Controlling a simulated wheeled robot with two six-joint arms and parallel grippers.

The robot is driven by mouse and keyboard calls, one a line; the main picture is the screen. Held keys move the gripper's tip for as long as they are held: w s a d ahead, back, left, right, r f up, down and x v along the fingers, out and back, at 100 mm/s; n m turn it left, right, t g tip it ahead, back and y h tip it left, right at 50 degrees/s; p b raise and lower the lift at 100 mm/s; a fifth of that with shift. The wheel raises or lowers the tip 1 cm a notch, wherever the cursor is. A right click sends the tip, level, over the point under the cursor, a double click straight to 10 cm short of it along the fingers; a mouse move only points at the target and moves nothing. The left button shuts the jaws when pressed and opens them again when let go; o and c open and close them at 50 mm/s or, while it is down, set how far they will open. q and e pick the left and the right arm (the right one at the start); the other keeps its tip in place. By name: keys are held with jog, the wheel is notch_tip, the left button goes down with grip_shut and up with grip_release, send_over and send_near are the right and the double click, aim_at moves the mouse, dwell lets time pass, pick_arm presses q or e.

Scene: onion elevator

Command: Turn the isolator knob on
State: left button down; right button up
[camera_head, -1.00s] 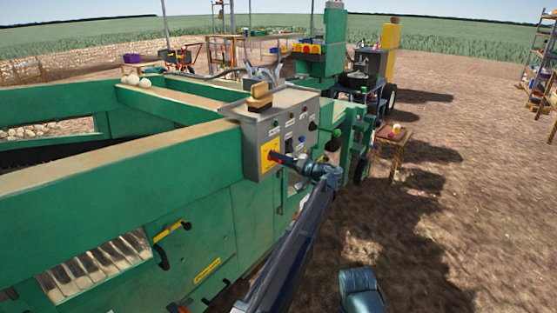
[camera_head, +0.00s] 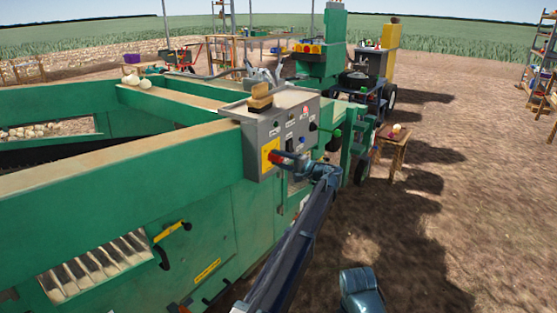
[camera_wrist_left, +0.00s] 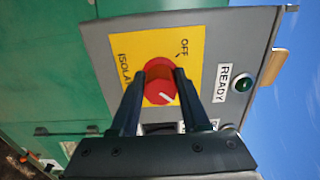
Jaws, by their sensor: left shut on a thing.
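The isolator knob (camera_wrist_left: 160,86) is red and round, on a yellow plate (camera_wrist_left: 136,54) marked OFF and ISOLATOR. In the left wrist view its white pointer line faces the lower right, away from the OFF mark. My left gripper (camera_wrist_left: 160,75) is shut on the knob, with one finger on each side of it. In the head view my left gripper (camera_head: 279,158) reaches the yellow plate (camera_head: 266,153) on the grey control box (camera_head: 256,130) and partly hides the knob.
The box carries a green READY lamp (camera_wrist_left: 243,84) and other controls beside the yellow plate. A wooden block (camera_head: 260,96) lies on top of the box. The green machine (camera_head: 180,176) fills the left side. Open dirt ground (camera_head: 470,210) lies to the right.

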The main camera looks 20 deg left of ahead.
dwell(0.5)
pick_arm(q)
jog(key=shift+c, duration=1.9)
grip_release()
jog(key=shift+d, duration=0.1)
jog(key=v, duration=1.3)
jog(key=shift+d, duration=0.35)
